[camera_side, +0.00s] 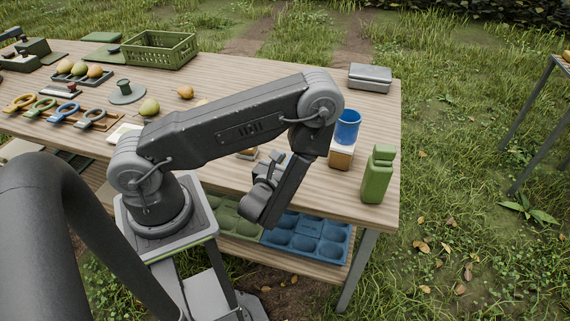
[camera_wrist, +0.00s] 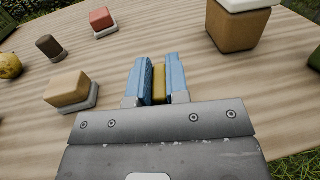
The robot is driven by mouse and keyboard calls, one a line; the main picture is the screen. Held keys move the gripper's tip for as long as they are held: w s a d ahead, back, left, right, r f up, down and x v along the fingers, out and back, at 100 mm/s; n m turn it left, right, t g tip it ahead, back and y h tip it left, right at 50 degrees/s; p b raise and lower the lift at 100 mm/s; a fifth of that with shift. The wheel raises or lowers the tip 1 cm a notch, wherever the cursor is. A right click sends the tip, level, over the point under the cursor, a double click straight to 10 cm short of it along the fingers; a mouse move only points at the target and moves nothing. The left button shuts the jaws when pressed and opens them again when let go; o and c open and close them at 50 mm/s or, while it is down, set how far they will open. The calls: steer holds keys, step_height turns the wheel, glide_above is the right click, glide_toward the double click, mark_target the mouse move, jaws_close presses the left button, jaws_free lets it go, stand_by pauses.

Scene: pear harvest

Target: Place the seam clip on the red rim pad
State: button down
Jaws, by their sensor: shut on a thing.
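In the wrist view my gripper (camera_wrist: 160,72) has its two blue fingers closed on a small yellow piece (camera_wrist: 159,84), which looks like the seam clip. It sits between the fingers above the wooden table, and its lower end is hard to make out. The red rim pad (camera_wrist: 102,18) is a red block on a pale base, standing on the table ahead and to the left of my gripper, apart from it. In the side view my arm hides the pad and most of the fingers.
A tan block on a grey base (camera_wrist: 70,90) and a dark brown cylinder (camera_wrist: 48,46) stand left of my gripper. A brown box (camera_wrist: 236,30) stands ahead right. In the side view a blue cup (camera_side: 347,126) and green bottle (camera_side: 378,175) stand near the table's right edge.

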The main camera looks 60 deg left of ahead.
step_height(320, 180, up, 9)
steer(key=shift+f, duration=0.1)
steer(key=shift+w+a+r, duration=0.1)
steer(key=shift+a+r, duration=0.1)
steer(key=w+a+r+n+g+y, duration=0.1)
steer(key=a+r+n+g+y, duration=0.25)
steer(key=a, duration=0.75)
steer(key=a+n+g+y, duration=0.2)
steer(key=a+n+g, duration=0.3)
steer(key=a, duration=0.6)
steer(key=w+a+r+n+g+y, duration=0.1)
steer(key=a+r+n+g+y, duration=0.15)
steer(key=a+g, duration=0.6)
steer(key=shift+w+d+f+t, duration=0.2)
steer(key=shift+w+f+t, duration=0.15)
steer(key=shift+w+f, duration=1.45)
steer(key=shift+w+d+f+t, duration=0.15)
steer(key=shift+w+f+t, duration=0.25)
steer(key=shift+w+f, duration=1.4)
steer(key=shift+w+d+f+t, duration=0.2)
steer(key=shift+w+f+t, duration=0.15)
steer(key=shift+w+f, duration=1.45)
steer(key=shift+s+f, duration=0.1)
steer(key=shift+f, duration=0.05)
steer(key=c, duration=1.1)
jaws_free()
